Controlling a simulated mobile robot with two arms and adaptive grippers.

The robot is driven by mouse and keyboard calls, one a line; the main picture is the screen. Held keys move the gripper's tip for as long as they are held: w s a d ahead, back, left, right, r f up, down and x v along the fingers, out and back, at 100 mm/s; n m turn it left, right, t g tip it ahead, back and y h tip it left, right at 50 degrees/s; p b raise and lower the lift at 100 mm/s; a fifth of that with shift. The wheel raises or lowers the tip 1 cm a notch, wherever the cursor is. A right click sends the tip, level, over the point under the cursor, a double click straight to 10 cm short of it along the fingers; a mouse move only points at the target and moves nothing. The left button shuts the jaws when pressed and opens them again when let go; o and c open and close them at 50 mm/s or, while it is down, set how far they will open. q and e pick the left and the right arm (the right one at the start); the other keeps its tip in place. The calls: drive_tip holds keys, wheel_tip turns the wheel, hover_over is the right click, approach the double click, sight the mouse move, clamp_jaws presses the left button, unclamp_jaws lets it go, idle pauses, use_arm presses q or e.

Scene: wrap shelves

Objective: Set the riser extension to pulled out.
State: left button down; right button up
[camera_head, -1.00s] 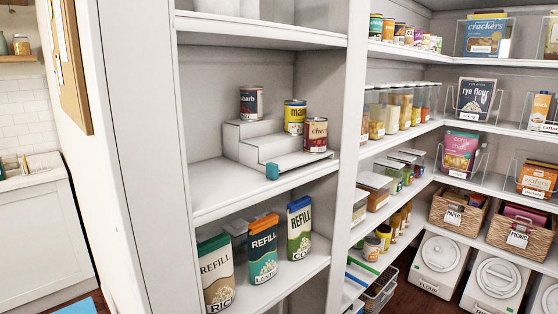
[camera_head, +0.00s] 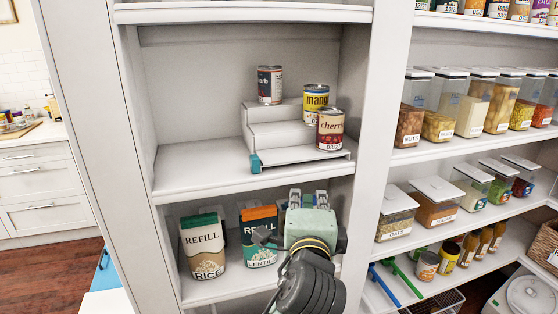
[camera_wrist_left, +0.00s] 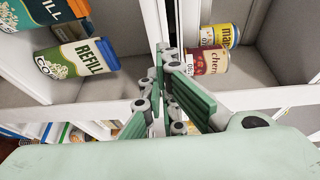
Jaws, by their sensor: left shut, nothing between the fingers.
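The riser (camera_head: 268,133) is a white stepped stand on the middle shelf. Its extension (camera_head: 300,157) is a low flat white plate along the riser's front foot, with a teal tab (camera_head: 256,162) at its left front corner. How far the plate stands out is hard to tell. A cherry can (camera_head: 330,130), a mango can (camera_head: 316,103) and a dark-labelled can (camera_head: 270,85) stand on the steps. My left gripper (camera_head: 308,197) is shut and empty, below the riser's shelf and in front of the refill cartons. Its fingers also show in the wrist view (camera_wrist_left: 166,72). My right gripper is out of view.
Refill cartons (camera_head: 204,245) stand on the shelf below; the rightmost is hidden behind my gripper but shows in the wrist view (camera_wrist_left: 78,60). The middle shelf's front edge (camera_head: 220,188) lies above my gripper. The shelf left of the riser is bare. Lidded containers (camera_head: 410,110) fill the shelves at right.

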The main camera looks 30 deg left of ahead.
use_arm(q)
wheel_tip(320, 180, up, 4)
drive_tip(key=s+a, duration=0.2)
drive_tip(key=s, duration=0.1)
drive_tip(key=shift+n+y, duration=0.3)
drive_tip(key=shift+y, duration=0.1)
drive_tip(key=w+a+p, duration=0.1)
drive_tip(key=w+a, duration=0.1)
drive_tip(key=w+a+p, duration=0.1)
drive_tip(key=a, duration=0.1)
drive_tip(key=w+a+p, duration=0.1)
drive_tip(key=w+a, duration=0.1)
drive_tip(key=a, duration=0.1)
drive_tip(key=shift+w+a+r+p, duration=0.1)
drive_tip(key=shift+w+p, duration=0.2)
drive_tip(key=shift+w, duration=0.05)
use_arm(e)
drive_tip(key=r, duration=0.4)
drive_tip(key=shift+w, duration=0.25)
use_arm(q)
drive_tip(key=shift+w, duration=0.1)
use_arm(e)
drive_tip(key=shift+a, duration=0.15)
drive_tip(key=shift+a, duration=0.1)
